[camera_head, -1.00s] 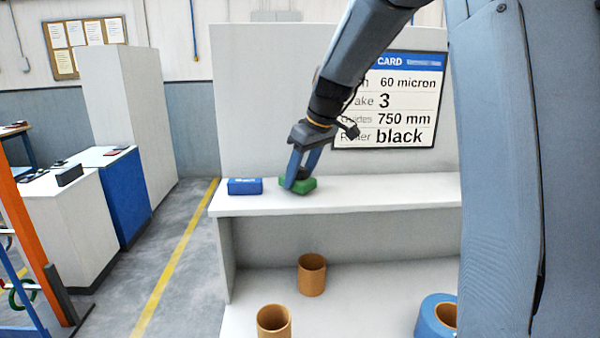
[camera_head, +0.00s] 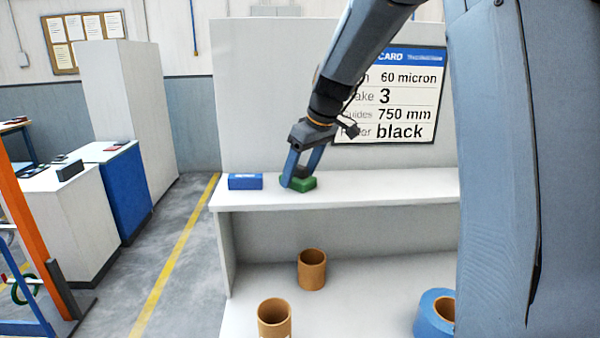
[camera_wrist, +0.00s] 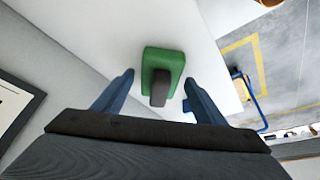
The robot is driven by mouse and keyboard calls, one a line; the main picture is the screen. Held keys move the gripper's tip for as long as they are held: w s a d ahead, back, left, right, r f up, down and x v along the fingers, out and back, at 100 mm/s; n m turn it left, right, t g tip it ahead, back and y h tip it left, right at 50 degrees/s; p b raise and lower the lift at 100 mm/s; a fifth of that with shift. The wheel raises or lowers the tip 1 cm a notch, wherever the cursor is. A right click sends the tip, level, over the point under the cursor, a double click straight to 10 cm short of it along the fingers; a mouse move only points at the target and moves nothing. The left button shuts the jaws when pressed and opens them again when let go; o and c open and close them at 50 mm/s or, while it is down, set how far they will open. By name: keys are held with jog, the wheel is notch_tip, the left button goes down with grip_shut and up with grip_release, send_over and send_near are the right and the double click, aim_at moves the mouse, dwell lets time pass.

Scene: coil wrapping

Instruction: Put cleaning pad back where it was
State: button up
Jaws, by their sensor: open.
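The cleaning pad, a green block with a dark grip (camera_wrist: 160,75), lies on the upper shelf (camera_head: 400,187) to the right of a blue box; its green body also shows in the head view (camera_head: 305,183). My gripper (camera_head: 299,184) is over the pad, pointing down at the shelf. In the wrist view my gripper's blue fingers (camera_wrist: 159,80) stand apart on either side of the pad, with a visible gap on each side. The fingers are open and hold nothing. In the head view the fingers hide part of the pad.
The blue box (camera_head: 245,181) sits just left of the pad. A card board (camera_head: 405,95) is on the panel behind. Below are two brown cores (camera_head: 312,270) and a blue roll (camera_head: 437,315). The shelf right of the pad is clear.

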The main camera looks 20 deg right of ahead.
jog(key=b+v, duration=0.3)
jog(key=v, duration=0.9)
jog(key=shift+b, duration=0.4)
jog(key=shift+s, duration=0.15)
